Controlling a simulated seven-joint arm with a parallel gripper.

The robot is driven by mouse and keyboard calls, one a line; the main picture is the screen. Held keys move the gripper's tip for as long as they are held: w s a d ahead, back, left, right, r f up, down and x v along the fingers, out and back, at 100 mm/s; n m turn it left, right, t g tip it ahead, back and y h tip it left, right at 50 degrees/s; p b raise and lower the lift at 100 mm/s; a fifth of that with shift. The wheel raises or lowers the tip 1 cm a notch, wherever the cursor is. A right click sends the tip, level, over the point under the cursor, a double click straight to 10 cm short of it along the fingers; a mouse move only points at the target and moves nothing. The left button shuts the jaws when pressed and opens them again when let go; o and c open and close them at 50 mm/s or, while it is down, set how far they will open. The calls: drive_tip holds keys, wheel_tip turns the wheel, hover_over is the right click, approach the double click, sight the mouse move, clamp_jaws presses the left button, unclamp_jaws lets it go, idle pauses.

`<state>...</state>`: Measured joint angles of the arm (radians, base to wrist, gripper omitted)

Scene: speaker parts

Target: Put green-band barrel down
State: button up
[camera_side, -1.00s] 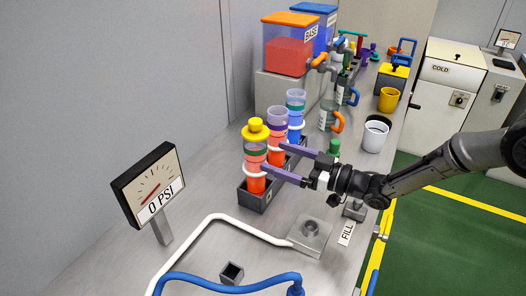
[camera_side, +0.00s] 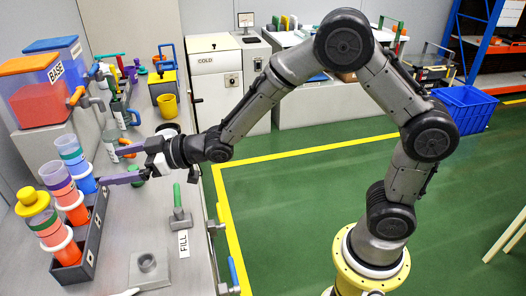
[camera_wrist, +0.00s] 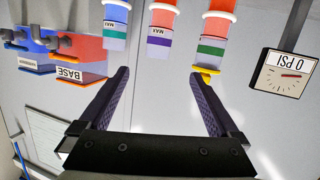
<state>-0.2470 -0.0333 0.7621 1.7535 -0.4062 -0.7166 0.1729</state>
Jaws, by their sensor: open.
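The green-band barrel (camera_side: 46,224) stands upright in the near slot of a dark rack (camera_side: 93,241). It has a yellow cap, a green band, red-orange liquid and a white ring around it. In the wrist view the barrel (camera_wrist: 212,43) appears upside down at upper right, beyond the right finger. My gripper (camera_side: 112,166) is open with nothing between its fingers, to the right of the rack near the blue-band barrel. In the wrist view its spread fingers (camera_wrist: 160,78) show bare surface between them.
The purple-band barrel (camera_side: 64,190) and blue-band barrel (camera_side: 74,158) stand behind in the same rack. An orange-lidded BASE tank (camera_side: 38,98) stands at back left. A grey fixture (camera_side: 149,264) by the FILL label stands in front. A pressure gauge (camera_wrist: 284,73) reads 0 PSI.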

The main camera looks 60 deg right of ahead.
drive_tip(key=s+d+r+m+g+h, duration=0.2)
drive_tip(key=s+d+r+m+h, duration=0.3)
drive_tip(key=s+d, duration=0.8)
drive_tip(key=s+d+f+m+g+h, duration=0.1)
drive_tip(key=s+d+g, duration=0.2)
drive_tip(key=s, duration=0.8)
drive_tip(key=s+d+f+g+h, duration=0.1)
drive_tip(key=s+d+g, duration=0.1)
drive_tip(key=s, duration=0.9)
drive_tip(key=shift+s+d+m+g+h, duration=0.15)
drive_tip(key=shift+d+m+g+h, duration=0.15)
drive_tip(key=shift+d+m+g, duration=0.15)
